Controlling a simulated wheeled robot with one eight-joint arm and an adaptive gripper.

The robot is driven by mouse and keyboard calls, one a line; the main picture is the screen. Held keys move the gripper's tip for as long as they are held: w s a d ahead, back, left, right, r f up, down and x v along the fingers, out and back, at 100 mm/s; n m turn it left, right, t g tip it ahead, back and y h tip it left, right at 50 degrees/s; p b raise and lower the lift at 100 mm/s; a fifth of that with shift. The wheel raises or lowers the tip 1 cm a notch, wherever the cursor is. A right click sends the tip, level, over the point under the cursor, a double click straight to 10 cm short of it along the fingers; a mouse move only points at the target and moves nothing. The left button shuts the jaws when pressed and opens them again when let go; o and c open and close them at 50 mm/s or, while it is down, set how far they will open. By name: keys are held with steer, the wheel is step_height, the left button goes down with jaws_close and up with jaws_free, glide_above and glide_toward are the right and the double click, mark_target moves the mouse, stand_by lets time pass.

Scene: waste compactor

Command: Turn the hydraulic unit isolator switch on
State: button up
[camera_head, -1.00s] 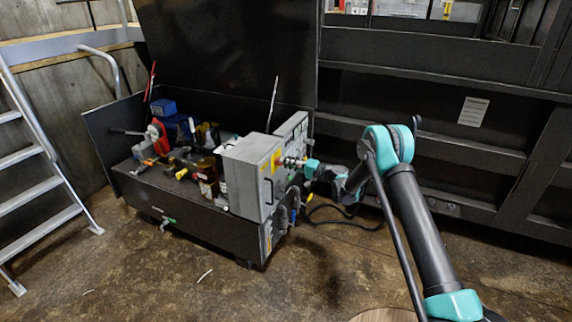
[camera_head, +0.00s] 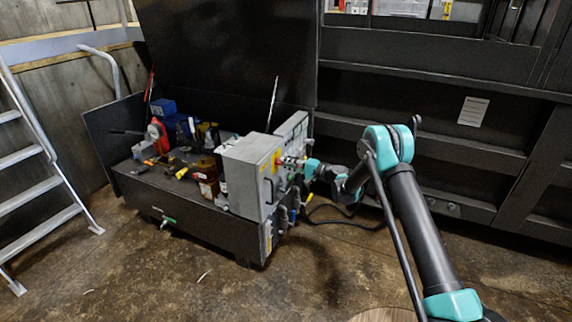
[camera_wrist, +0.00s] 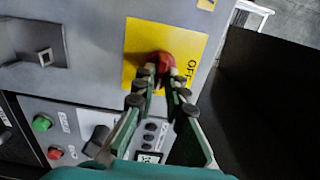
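The isolator switch is a red rotary handle (camera_wrist: 148,61) on a yellow plate (camera_wrist: 134,84) on the grey cabinet. In the wrist view the word OFF is printed sideways on the plate's right part. My gripper (camera_wrist: 162,73) reaches in from below in this view, its two green fingers drawn together with the red handle between their tips. The fingers hide part of the handle, so its exact angle is hard to read. In the head view my gripper (camera_head: 300,163) is at the right-facing side of the grey cabinet (camera_head: 243,180), and the switch shows only as a small red and yellow patch.
In the wrist view a control panel below the plate carries a green button (camera_wrist: 42,123), a red button (camera_wrist: 54,153) and a black knob (camera_wrist: 97,139). A square latch (camera_wrist: 45,57) is at left. Hoses (camera_head: 345,222) run beside the cabinet. Open floor lies in front.

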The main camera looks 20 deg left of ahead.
steer(key=o, duration=0.4)
steer(key=shift+o, duration=0.2)
steer(key=d, duration=1.2)
steer(key=shift+s, duration=0.45)
